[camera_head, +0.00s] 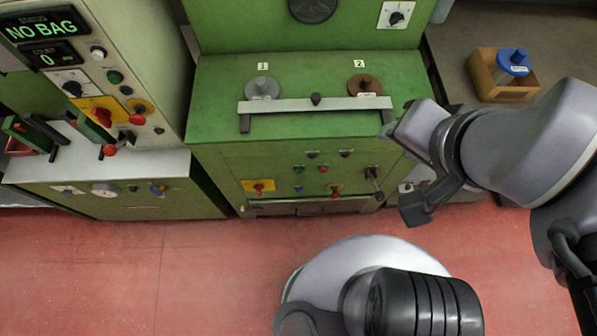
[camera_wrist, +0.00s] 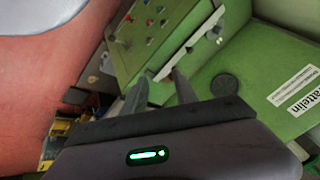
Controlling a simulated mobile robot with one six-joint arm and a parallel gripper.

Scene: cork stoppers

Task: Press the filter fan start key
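I cannot tell which key is the filter fan start key, as the labels are too small to read. Several small green, red and blue buttons sit on the front panel (camera_head: 310,172) of the green machine; this button panel also shows in the wrist view (camera_wrist: 145,30). More buttons, including a green button (camera_head: 115,77), are on the grey-green cabinet at the left under a "NO BAG" display (camera_head: 46,28). My gripper (camera_head: 395,117) is by the right end of the green machine, apart from the front buttons. In the wrist view my gripper (camera_wrist: 158,74) shows two separated fingers with nothing between them.
A grey bar (camera_head: 315,104) with a dark knob crosses the green machine top, before two round knobs marked 1 and 2. A lever (camera_head: 374,183) juts from the front's right side. A wooden box (camera_head: 502,75) with a blue-topped item stands right. Red floor (camera_head: 120,270) is open in front.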

